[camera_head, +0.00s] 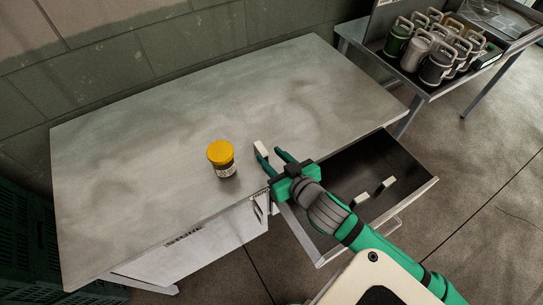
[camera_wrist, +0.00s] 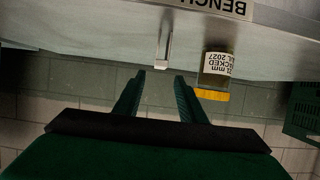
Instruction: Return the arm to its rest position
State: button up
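My gripper (camera_head: 271,153) has green fingers and is over the right part of the bench's top, near the open drawer. Its two fingers are spread apart with nothing between them. The wrist view also shows the gripper's open fingers (camera_wrist: 160,76). My arm reaches in from the lower right. A small pale piece (camera_head: 261,149) shows by the left fingertip; in the wrist view a pale upright piece (camera_wrist: 164,50) appears beyond the fingertips. I cannot tell whether it touches a finger.
A yellow-lidded jar (camera_head: 221,159) stands on the grey bench (camera_head: 120,150), left of my gripper. The drawer (camera_head: 405,170) is pulled open under my arm, with two pale pieces (camera_head: 388,183) inside. A side table (camera_head: 372,38) holds several handled canisters (camera_head: 437,66).

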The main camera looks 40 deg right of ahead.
dwell(0.3)
jog(key=s+a+f+n+y, duration=0.2)
jog(key=s+a+f+n, duration=0.1)
jog(key=s+a+f, duration=0.8)
jog(key=s+a+r, duration=0.1)
jog(key=s+a, duration=0.2)
jog(key=a, duration=0.4)
jog(key=s+a+r+t, duration=0.1)
jog(key=s+a, duration=0.2)
jog(key=a, duration=0.4)
jog(key=s+a+r+t+y, duration=0.1)
jog(key=s+a, duration=0.2)
jog(key=a, duration=0.4)
jog(key=shift+r, duration=0.2)
jog(key=shift+c, duration=0.7)
